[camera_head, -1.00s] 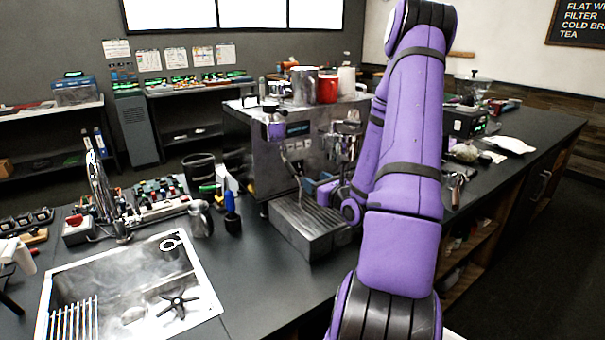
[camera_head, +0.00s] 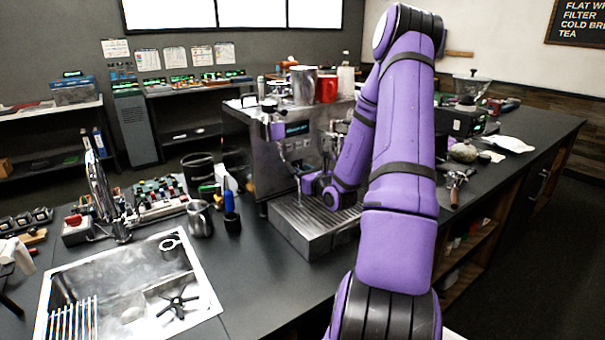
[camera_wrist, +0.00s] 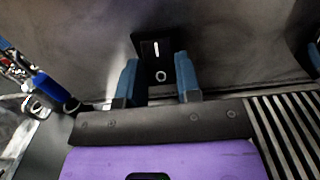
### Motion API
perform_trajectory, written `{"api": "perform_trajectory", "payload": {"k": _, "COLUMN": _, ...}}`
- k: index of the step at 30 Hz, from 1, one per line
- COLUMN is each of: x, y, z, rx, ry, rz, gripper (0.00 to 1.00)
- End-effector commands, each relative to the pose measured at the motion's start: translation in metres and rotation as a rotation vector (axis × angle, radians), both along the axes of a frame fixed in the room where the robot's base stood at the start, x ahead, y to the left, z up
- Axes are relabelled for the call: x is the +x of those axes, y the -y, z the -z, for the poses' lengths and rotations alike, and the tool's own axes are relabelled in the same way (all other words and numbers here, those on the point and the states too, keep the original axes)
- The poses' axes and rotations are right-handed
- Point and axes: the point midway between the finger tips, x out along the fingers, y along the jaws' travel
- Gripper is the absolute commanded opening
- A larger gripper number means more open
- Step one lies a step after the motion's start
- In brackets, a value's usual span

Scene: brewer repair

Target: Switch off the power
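The espresso machine (camera_head: 250,135) stands on the counter, a steel box with a drip tray (camera_head: 305,235) at its front. In the wrist view a black power switch (camera_wrist: 159,62) with white line and circle marks sits on the machine's dark metal front panel. Which way the switch is set I cannot tell. My gripper (camera_wrist: 157,66) is open, with one blue finger on each side of the switch's lower part. Whether the fingers touch it is unclear. In the head view my wrist is low at the machine's front, above the drip tray, and my fingers cannot be made out.
The drip tray's slats (camera_wrist: 285,125) lie at the right in the wrist view. A steel pitcher (camera_head: 200,218) and a blue-handled tool (camera_head: 229,202) stand left of the machine. A sink (camera_head: 130,290) lies at the front left. A red cup (camera_head: 327,88) stands on the machine.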

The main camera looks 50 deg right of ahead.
Motion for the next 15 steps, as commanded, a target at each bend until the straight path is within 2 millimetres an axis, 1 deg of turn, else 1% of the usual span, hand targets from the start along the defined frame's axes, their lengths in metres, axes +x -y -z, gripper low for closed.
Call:
{"api": "perform_trajectory", "payload": {"k": 1, "x": -0.0001, "y": 0.0000, "z": 0.0000, "rx": 0.000, "ry": 0.000, "rz": 0.000, "gripper": 0.14}}
{"api": "perform_trajectory", "payload": {"k": 2, "x": -0.0001, "y": 0.0000, "z": 0.0000, "rx": 0.000, "ry": 0.000, "rz": 0.000, "gripper": 0.08}}
{"api": "perform_trajectory", "payload": {"k": 7, "x": 0.0001, "y": 0.0000, "z": 0.0013, "rx": -0.002, "ry": 0.014, "rz": 0.000, "gripper": 0.08}}
{"api": "perform_trajectory", "payload": {"k": 15, "x": 0.0005, "y": -0.0001, "z": 0.0035, "rx": -0.026, "ry": 0.110, "rz": -0.001, "gripper": 0.08}}
